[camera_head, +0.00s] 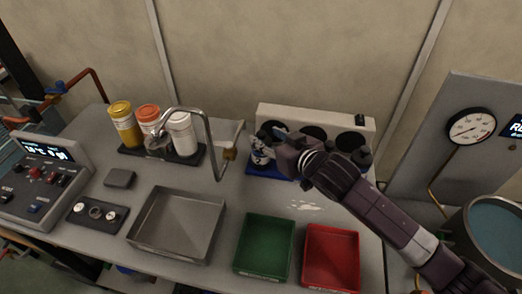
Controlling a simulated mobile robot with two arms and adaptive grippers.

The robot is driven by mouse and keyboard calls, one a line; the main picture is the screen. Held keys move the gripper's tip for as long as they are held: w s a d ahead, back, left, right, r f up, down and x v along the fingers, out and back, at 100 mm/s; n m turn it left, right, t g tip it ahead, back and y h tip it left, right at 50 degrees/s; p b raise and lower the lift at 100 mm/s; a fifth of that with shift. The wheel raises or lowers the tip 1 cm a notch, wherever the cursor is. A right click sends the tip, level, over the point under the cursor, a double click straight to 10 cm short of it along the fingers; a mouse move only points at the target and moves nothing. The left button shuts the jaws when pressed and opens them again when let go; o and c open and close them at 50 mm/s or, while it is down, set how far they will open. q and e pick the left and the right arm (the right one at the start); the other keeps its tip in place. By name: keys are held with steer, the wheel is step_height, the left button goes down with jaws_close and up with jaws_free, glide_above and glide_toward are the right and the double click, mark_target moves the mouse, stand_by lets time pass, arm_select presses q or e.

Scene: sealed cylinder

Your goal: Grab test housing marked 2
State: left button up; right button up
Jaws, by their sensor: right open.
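A white block with several dark round openings (365,122) stands at the back of the table. In front of its left end, a black-and-white cylindrical piece (261,153), perhaps a test housing, stands by a blue base (262,171). I cannot read a number 2 on anything. My right gripper (284,143) reaches in from the lower right, open, just right of this piece and in front of the block. It hides part of both, and I cannot tell whether it touches the piece. My left gripper is out of view.
A green tray (264,278) and a red tray (331,286) lie at the front, with a grey metal tray (150,218) to their left. A bent metal pipe (210,145) rises near the yellow, orange and white jars. A control box (22,208) stands far left.

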steer(key=shift+x, duration=1.15)
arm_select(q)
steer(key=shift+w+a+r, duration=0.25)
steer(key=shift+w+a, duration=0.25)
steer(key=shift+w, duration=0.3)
arm_select(e)
jaws_close()
steer(key=shift+w+r, duration=0.1)
